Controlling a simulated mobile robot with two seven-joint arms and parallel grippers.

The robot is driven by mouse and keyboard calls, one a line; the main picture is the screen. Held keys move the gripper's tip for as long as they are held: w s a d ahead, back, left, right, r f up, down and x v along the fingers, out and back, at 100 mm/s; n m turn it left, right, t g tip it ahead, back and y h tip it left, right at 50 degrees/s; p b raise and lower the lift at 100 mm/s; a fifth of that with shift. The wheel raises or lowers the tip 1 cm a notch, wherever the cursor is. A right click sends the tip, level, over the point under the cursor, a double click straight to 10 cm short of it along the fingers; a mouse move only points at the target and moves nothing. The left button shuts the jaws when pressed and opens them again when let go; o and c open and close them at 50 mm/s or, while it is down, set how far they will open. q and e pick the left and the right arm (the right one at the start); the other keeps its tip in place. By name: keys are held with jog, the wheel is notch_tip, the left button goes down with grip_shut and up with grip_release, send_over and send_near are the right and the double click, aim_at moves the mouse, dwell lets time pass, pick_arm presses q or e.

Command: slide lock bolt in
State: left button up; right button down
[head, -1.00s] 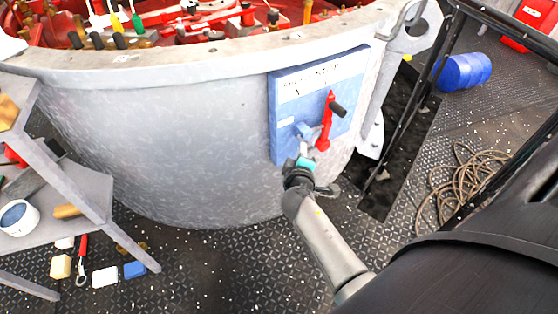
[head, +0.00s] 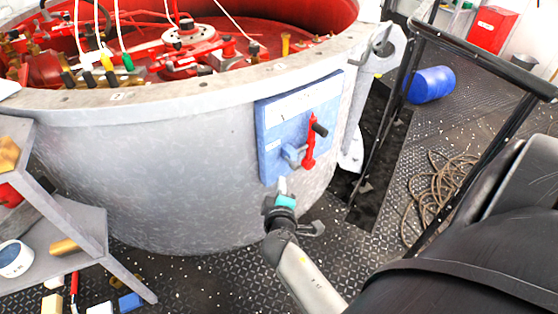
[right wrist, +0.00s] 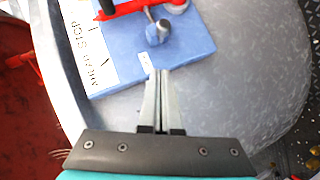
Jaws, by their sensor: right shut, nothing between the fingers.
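A blue panel (head: 268,140) is fixed on the side of a large grey round housing (head: 170,150). It carries a red lever (head: 310,140) with a black handle and, at its lower middle, a small grey-blue knobbed part (head: 293,156), which may be the lock bolt. In the right wrist view, the knob (right wrist: 158,31) stands out from the panel beside the red lever (right wrist: 130,8). My right gripper (head: 282,182) is shut and empty just below the panel's lower edge. Its fingertips (right wrist: 158,74) point toward the knob, apart from it. My left gripper is not in view.
A grey shelf (head: 80,225) with small items stands at the left. A black railing (head: 480,65) runs at the right, with a blue barrel (head: 431,84) and coiled rope (head: 440,190) beyond it. Several loose items lie on the floor at lower left.

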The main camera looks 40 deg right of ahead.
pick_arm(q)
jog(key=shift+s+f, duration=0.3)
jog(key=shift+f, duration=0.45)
pick_arm(e)
jog(key=v, duration=0.3)
jog(key=shift+s+a, duration=0.15)
jog(key=shift+s, duration=0.05)
